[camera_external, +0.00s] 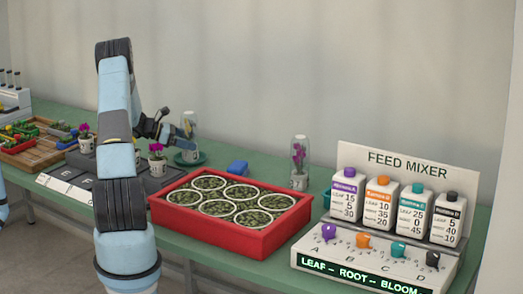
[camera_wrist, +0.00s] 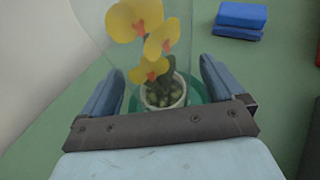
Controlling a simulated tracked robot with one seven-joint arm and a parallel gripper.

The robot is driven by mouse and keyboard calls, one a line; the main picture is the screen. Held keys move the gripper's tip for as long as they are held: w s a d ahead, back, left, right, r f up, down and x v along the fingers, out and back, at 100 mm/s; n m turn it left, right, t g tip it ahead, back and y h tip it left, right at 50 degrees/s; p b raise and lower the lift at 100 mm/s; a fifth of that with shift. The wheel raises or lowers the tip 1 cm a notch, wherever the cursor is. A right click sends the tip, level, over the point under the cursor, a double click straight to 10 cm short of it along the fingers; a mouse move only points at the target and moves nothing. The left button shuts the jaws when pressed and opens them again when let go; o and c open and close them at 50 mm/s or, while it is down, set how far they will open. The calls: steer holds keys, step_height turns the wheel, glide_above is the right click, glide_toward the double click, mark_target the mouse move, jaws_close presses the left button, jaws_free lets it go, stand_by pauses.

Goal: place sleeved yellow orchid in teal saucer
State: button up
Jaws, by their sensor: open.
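The yellow orchid (camera_wrist: 158,45) in the wrist view stands in a small white pot (camera_wrist: 163,95) inside a clear sleeve. The teal saucer (camera_wrist: 193,92) shows around the pot's base, and the pot appears to stand in it. In the external view the clear sleeve (camera_external: 190,120) stands upright over the teal saucer (camera_external: 202,160), partly behind my gripper. My gripper (camera_wrist: 160,82) is open, with one finger on each side of the pot. I cannot tell whether either finger touches the sleeve. My gripper is also at the sleeve in the external view (camera_external: 182,126).
A red crate (camera_external: 262,243) of round pots stands in front on the green bench. A blue block (camera_external: 237,167) lies to the right of the saucer. A sleeved purple orchid (camera_external: 299,160) and the feed mixer (camera_external: 380,255) are further right. Purple orchids (camera_external: 157,160) stand left.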

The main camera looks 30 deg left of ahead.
steer(key=v, duration=1.1)
steer(key=shift+a, duration=0.25)
steer(key=shift+s+r, duration=0.1)
steer(key=shift+r, duration=0.05)
steer(key=shift+o, duration=0.5)
